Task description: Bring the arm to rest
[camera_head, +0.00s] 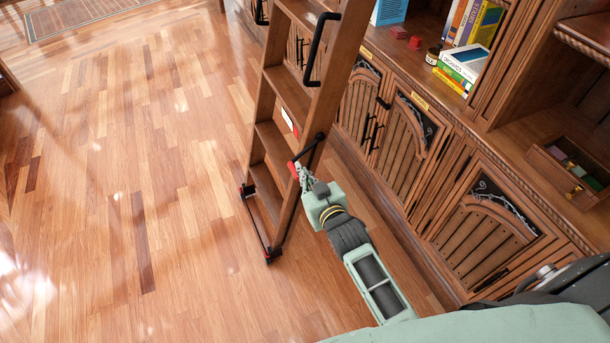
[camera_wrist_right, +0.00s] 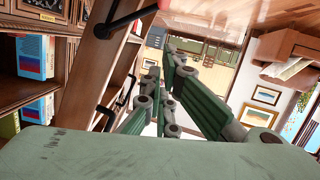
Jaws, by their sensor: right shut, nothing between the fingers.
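My right arm (camera_head: 372,275) reaches from the bottom of the head view up to the wooden ladder (camera_head: 262,140). My right gripper (camera_head: 303,176) is shut and empty, close beside the ladder's near side rail. A black lever with a red end (camera_head: 293,167) on that rail lies right by the fingertips; I cannot tell whether they touch it. In the right wrist view the green finger links (camera_wrist_right: 165,98) point away from the camera, with the ladder rail (camera_wrist_right: 98,65) to their left. My left gripper is not in view.
Carved wooden cabinets (camera_head: 405,130) run along the right, with books (camera_head: 462,66) and an open box (camera_head: 572,170) on their ledge. The ladder's foot bar (camera_head: 257,225) has black and red ends. The wood floor (camera_head: 110,180) to the left is clear up to a rug (camera_head: 85,15).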

